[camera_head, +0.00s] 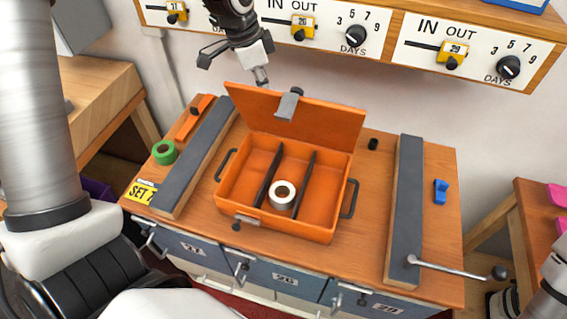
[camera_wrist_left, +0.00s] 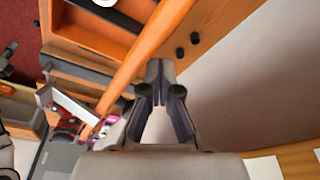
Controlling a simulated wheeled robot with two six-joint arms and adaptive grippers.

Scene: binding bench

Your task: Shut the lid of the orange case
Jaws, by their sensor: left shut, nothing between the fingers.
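The orange case (camera_head: 318,225) sits on the wooden bench top, with two dark dividers inside. Its lid (camera_head: 325,125) stands open at the back, roughly upright, with a grey latch (camera_head: 287,106) at its top edge. A white tape roll (camera_head: 282,194) is in the middle compartment. My left gripper (camera_head: 262,80) is shut and empty, just behind the lid's upper edge; I cannot tell if it touches. In the left wrist view, the gripper (camera_wrist_left: 158,75) has its fingertips together, beside the orange lid edge (camera_wrist_left: 143,53). My right gripper is out of view.
Grey bars (camera_head: 195,155) (camera_head: 406,195) flank the case on the bench. Green tape (camera_head: 164,152) lies at the left, a blue item (camera_head: 440,191) at the right. A lever (camera_head: 455,269) sticks out at the front right. A panel with dials (camera_head: 355,35) hangs on the wall behind.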

